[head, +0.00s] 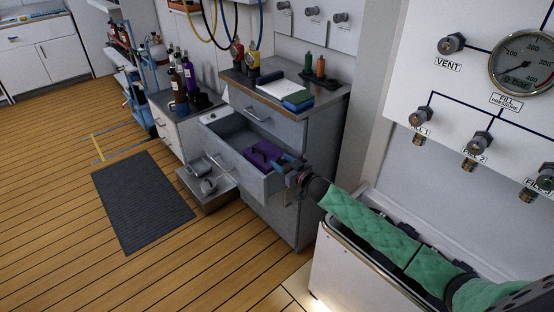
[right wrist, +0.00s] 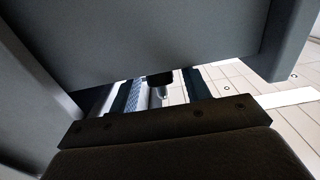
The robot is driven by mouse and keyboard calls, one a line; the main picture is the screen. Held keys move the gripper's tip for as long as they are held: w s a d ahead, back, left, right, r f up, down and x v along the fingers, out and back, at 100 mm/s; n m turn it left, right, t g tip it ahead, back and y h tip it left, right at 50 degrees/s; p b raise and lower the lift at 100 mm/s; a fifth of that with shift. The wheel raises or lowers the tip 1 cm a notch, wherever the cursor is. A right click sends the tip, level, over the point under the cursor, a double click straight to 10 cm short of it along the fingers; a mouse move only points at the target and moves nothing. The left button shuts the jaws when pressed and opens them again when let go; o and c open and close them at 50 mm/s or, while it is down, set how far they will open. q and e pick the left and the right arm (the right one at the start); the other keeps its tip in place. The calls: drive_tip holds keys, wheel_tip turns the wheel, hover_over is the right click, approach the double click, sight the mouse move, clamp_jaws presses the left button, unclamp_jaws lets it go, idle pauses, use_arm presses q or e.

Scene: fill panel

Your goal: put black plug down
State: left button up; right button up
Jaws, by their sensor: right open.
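My right gripper (head: 280,162) is at the right front of an open upper drawer (head: 222,163) of the grey cabinet, close to a purple item (head: 262,154) in it. In the right wrist view its fingers (right wrist: 160,92) stand apart. Between them shows a small black piece with a grey cylinder below, possibly the black plug (right wrist: 160,79); I cannot tell whether it touches a finger. I cannot make out the plug in the head view. My left gripper is not in view.
A lower drawer (head: 216,195) is also open, with grey round parts in it. The cabinet top (head: 318,108) carries a white sheet, a blue-green block and bottles. A dark mat (head: 140,200) lies on the wooden floor. A white panel with valves (head: 395,75) stands at right.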

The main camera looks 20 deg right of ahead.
drive_tip(key=v, duration=0.8)
drive_tip(key=s+a+f+m+g+h+p, duration=0.1)
drive_tip(key=s+a+f+g+h+p, duration=0.2)
drive_tip(key=s+a, duration=0.55)
drive_tip(key=s+a+f+m+g+h+p, duration=0.2)
drive_tip(key=s+a+f+g, duration=0.25)
drive_tip(key=s, duration=0.75)
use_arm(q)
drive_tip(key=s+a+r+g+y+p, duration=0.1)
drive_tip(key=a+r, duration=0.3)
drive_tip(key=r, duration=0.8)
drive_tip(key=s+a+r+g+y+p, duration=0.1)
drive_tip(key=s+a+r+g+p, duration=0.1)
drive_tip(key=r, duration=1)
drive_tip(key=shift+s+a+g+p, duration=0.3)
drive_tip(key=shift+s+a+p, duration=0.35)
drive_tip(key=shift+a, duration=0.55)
use_arm(e)
drive_tip(key=s+a+r+g, duration=0.1)
drive_tip(key=s+a+g, duration=0.1)
drive_tip(key=s, duration=0.6)
drive_tip(key=s+a+r+n+g, duration=0.1)
drive_tip(key=s+a+r+g, duration=0.1)
drive_tip(key=s, duration=0.7)
drive_tip(key=s+a+r+g, duration=0.1)
drive_tip(key=s+a+g, duration=0.2)
drive_tip(key=s, duration=0.5)
drive_tip(key=shift+a+r+y, duration=0.3)
drive_tip(key=shift+a, duration=0.3)
drive_tip(key=shift+s, duration=0.15)
